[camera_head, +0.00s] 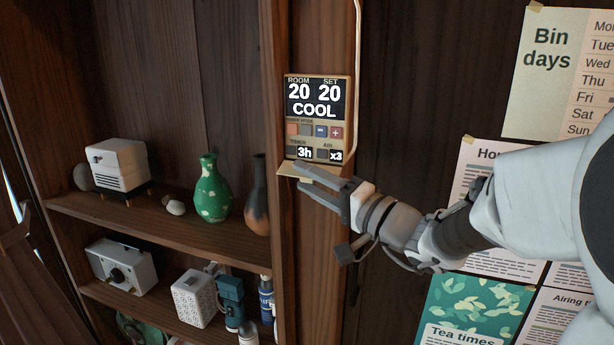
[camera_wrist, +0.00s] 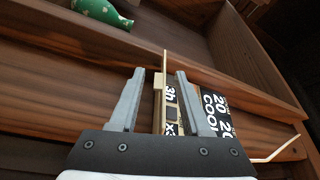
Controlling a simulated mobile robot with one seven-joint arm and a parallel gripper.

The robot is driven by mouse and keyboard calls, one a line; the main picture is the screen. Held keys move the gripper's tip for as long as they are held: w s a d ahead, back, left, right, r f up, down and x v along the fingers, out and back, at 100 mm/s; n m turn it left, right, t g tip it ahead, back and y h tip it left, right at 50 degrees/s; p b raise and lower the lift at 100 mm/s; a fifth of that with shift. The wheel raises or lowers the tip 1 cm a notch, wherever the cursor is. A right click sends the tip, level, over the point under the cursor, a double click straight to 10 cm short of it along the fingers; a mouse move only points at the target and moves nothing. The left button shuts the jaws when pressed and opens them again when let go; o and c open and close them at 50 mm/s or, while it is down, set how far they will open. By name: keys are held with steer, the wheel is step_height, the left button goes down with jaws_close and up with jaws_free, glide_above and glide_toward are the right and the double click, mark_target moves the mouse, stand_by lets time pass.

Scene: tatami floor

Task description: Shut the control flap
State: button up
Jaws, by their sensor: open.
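The wall control panel (camera_head: 318,117) is on a wooden post and shows 20, 20 and COOL. Its cream flap (camera_head: 287,169) hangs open at the panel's lower edge, sticking out roughly level, with the buttons uncovered. My gripper (camera_head: 308,178) is open at the flap, one finger above and one below it in the head view. In the wrist view the panel (camera_wrist: 212,103) appears turned sideways, and the thin flap (camera_wrist: 165,62) is seen edge-on between the fingers of my gripper (camera_wrist: 160,73). Clear gaps show beside it; I cannot tell whether either finger touches it.
Left of the post, shelves hold a white box-shaped device (camera_head: 119,165), a green vase (camera_head: 212,190), a dark vase (camera_head: 257,200) and a camera-like box (camera_head: 121,266). A pale conduit (camera_head: 357,60) runs beside the panel. Paper notices (camera_head: 560,75) cover the wall at right.

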steer(key=shift+w+a, duration=0.25)
jaws_close()
